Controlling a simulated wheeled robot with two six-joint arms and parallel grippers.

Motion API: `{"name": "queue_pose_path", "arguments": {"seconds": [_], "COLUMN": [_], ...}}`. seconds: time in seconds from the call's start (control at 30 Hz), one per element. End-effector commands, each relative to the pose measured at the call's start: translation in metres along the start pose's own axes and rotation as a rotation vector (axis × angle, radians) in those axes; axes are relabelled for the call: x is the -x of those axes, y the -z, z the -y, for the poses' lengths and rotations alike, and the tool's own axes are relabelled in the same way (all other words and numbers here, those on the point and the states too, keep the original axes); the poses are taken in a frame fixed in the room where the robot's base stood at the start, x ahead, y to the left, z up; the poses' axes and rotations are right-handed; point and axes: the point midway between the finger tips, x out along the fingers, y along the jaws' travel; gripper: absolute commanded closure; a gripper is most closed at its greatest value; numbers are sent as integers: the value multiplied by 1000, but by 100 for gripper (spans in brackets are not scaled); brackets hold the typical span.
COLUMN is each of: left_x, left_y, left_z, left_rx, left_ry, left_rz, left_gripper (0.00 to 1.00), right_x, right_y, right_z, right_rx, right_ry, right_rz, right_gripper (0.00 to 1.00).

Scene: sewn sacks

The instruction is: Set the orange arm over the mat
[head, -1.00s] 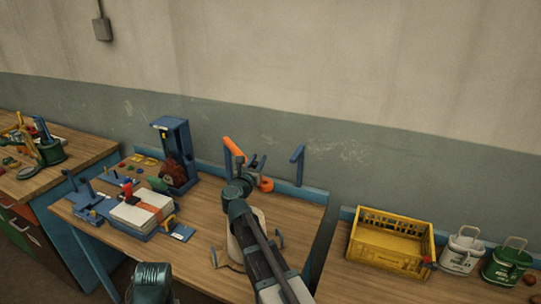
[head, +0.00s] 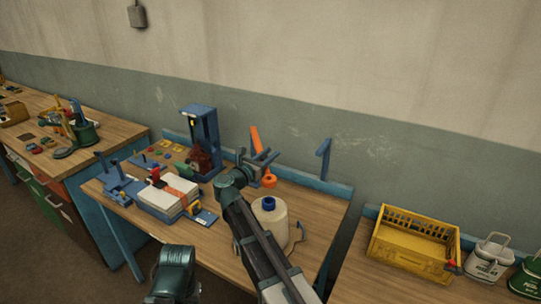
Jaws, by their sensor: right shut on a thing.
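The orange arm (head: 256,138) stands steeply tilted at the back of the middle workbench, with an orange round end (head: 269,181) low on its right. My right gripper (head: 263,159) is at the orange arm, its fingers shut on it about midway along its visible length. The fingers and wrist hide part of the arm, and its mount is not clear. I cannot make out for certain which surface is the mat. My left gripper is out of view.
A white cone (head: 270,217) with a blue top stands close to my right forearm. A blue post (head: 323,158) rises behind it. A tall blue stand (head: 203,140) and a white stack (head: 167,197) are to the left. A yellow crate (head: 410,262) is at right.

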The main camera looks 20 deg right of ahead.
Motion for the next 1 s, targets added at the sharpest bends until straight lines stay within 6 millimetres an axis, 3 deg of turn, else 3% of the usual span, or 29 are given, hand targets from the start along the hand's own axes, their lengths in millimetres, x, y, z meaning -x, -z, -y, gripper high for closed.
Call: {"name": "queue_pose_path", "arguments": {"seconds": [0.03,0.17,0.57,1.0], "left_x": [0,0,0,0], "left_y": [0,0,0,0], "left_z": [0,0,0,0], "left_rx": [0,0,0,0], "left_ry": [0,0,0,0], "left_rz": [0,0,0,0], "left_gripper": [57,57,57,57], "right_x": [2,1,8,97], "right_y": [0,0,0,0], "right_z": [-4,-3,-1,-1], "right_rx": [0,0,0,0], "right_ry": [-9,-8,-6,-9], "right_rz": [0,0,0,0], "right_gripper": [63,40,39,39]}}
